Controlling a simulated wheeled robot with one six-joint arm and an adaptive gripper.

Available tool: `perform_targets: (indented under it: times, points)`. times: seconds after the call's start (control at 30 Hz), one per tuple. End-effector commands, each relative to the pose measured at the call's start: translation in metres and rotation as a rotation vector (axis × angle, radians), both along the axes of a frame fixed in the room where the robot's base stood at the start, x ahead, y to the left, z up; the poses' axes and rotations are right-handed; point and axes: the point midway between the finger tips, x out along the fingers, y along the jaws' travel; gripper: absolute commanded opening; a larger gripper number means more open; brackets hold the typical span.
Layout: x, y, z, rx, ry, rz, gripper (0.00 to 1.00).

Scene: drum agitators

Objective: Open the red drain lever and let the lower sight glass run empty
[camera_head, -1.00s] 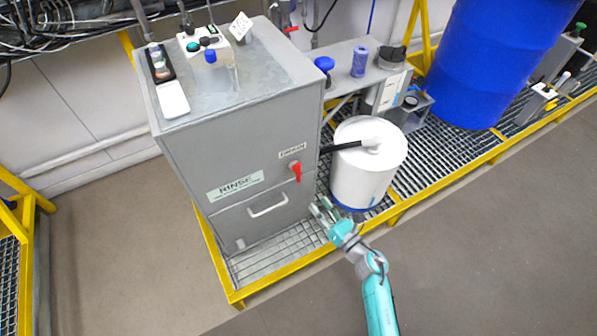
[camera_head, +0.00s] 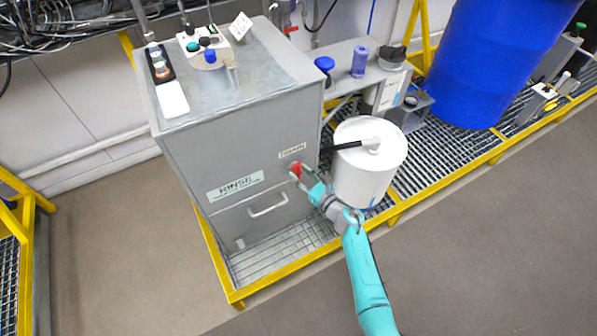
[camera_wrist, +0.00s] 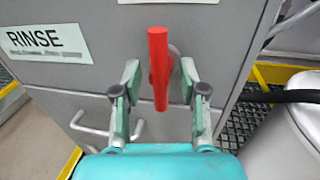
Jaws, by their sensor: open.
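The red drain lever (camera_wrist: 158,70) is on the front of the grey RINSE cabinet (camera_wrist: 85,85), below a label plate. In the wrist view it stands upright between my gripper's two fingers. My gripper (camera_wrist: 160,80) is open, one finger on each side of the lever, with gaps showing. In the head view the lever (camera_head: 295,169) is partly covered by my gripper (camera_head: 303,181). I cannot make out a lower sight glass in these frames.
A white drum (camera_head: 362,178) with a black hose (camera_head: 345,146) stands close right of the cabinet. A cabinet handle (camera_head: 268,206) is below the lever. A yellow-edged grating (camera_head: 285,249) runs underneath. Open floor (camera_head: 480,240) lies in front.

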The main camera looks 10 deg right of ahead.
Motion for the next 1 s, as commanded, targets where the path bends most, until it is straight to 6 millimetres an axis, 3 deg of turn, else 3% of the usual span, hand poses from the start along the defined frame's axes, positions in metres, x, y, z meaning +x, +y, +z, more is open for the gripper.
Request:
perform_targets:
  times: [0.17, 0.47, 0.67, 1.0]
  points:
    - [0.0111, 0.0064, -0.0001, 0.001, 0.000, 0.001, 0.42]
    - [0.0128, 0.0074, -0.0001, 0.001, 0.000, 0.000, 0.42]
    - [0.0127, 0.0074, -0.0001, 0.001, 0.000, 0.000, 0.00]
    - [0.0128, 0.0073, 0.0000, 0.022, 0.008, 0.000, 0.00]
